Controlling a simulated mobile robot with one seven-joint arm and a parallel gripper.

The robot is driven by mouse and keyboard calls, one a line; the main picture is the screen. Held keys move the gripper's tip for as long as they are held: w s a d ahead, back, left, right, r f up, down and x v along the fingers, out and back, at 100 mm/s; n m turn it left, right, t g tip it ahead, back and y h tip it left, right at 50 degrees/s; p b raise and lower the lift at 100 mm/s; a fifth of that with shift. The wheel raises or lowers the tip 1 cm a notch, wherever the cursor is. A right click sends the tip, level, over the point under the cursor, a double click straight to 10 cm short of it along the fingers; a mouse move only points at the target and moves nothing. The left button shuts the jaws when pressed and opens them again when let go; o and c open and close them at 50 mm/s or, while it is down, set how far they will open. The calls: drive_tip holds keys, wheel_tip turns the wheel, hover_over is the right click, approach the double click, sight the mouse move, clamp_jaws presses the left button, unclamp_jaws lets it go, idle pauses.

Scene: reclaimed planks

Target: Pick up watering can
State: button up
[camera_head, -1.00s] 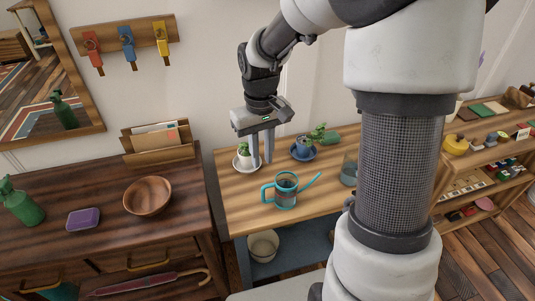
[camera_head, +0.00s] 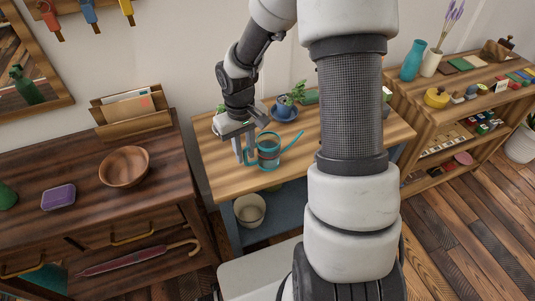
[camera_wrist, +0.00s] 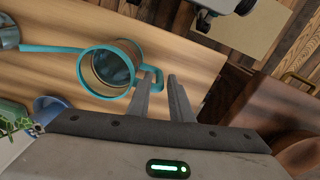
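The watering can (camera_head: 269,152) is a clear cylinder with a teal rim, base, handle and long spout. It stands upright on the wooden table (camera_head: 215,178), its spout toward the right in the head view. My gripper (camera_head: 245,160) points down beside the can's handle side. In the wrist view, the can (camera_wrist: 113,70) lies just left of my gripper (camera_wrist: 162,78). The two fingers are apart, with the handle's outer end showing in or near the gap. The left finger partly covers the handle. I cannot tell whether either finger touches it.
A potted plant on a blue saucer (camera_head: 284,115) stands behind the can. A dark cabinet at left bears a wooden bowl (camera_head: 124,167) and a purple box (camera_head: 58,197). A beige pot (camera_head: 250,210) sits beneath the table. The front left tabletop is clear.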

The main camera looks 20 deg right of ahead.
sight(246, 166)
wheel_tip(246, 166, down, 4)
drive_tip(key=shift+r+b, duration=0.2)
drive_tip(key=shift+b, duration=0.15)
clamp_jaws()
drive_tip(key=shift+r, duration=0.1)
drive_tip(key=shift+r, duration=0.1)
